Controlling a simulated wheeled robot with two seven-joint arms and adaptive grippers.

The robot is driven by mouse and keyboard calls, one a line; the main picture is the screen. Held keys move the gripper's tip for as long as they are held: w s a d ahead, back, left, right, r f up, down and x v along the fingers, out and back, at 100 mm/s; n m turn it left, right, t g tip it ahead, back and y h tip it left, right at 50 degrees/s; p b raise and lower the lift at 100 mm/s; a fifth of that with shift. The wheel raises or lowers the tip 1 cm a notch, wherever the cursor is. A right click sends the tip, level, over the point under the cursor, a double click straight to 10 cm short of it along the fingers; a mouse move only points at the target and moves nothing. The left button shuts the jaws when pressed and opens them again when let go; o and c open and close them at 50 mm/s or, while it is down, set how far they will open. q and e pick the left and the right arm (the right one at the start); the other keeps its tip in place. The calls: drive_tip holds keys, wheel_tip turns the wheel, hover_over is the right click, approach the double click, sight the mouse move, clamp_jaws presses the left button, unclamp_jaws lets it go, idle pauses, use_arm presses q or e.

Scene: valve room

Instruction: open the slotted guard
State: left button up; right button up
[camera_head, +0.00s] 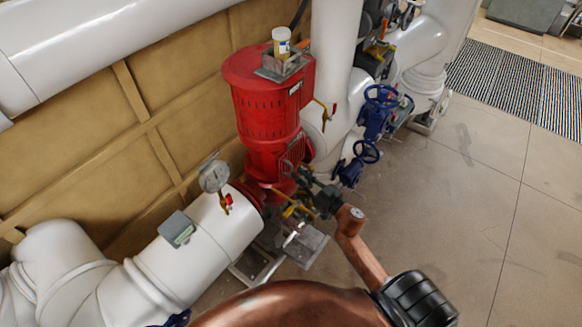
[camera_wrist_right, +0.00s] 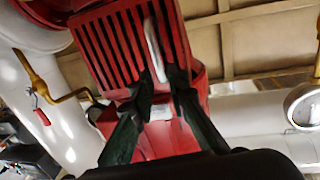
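The slotted guard (camera_wrist_right: 120,45) is a red panel with dark parallel slots. It fills the upper middle of the right wrist view and looks closed against the red housing. A pale grey bar handle (camera_wrist_right: 154,48) runs along its face. In the head view the guard (camera_head: 293,152) is small, low on the red machine (camera_head: 270,100). My right gripper (camera_head: 303,180) is in front of it. In the wrist view its dark fingers (camera_wrist_right: 162,80) are apart, with the lower end of the handle between their tips. Contact with the handle cannot be told. My left gripper is not in view.
A pressure gauge (camera_head: 213,176) and a white pipe (camera_head: 215,225) stand left of the machine. Yellow valve levers (camera_head: 323,112) and blue handwheels (camera_head: 366,151) are to its right. A small jar (camera_head: 281,43) stands on top. The floor (camera_head: 460,200) at right is clear.

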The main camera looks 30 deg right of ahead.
sight(291, 168)
drive_tip(key=w, duration=0.2)
drive_tip(key=w+a, duration=0.1)
drive_tip(key=w, duration=0.2)
drive_tip(key=shift+w, duration=0.1)
drive_tip(key=shift+c, duration=0.6)
clamp_jaws()
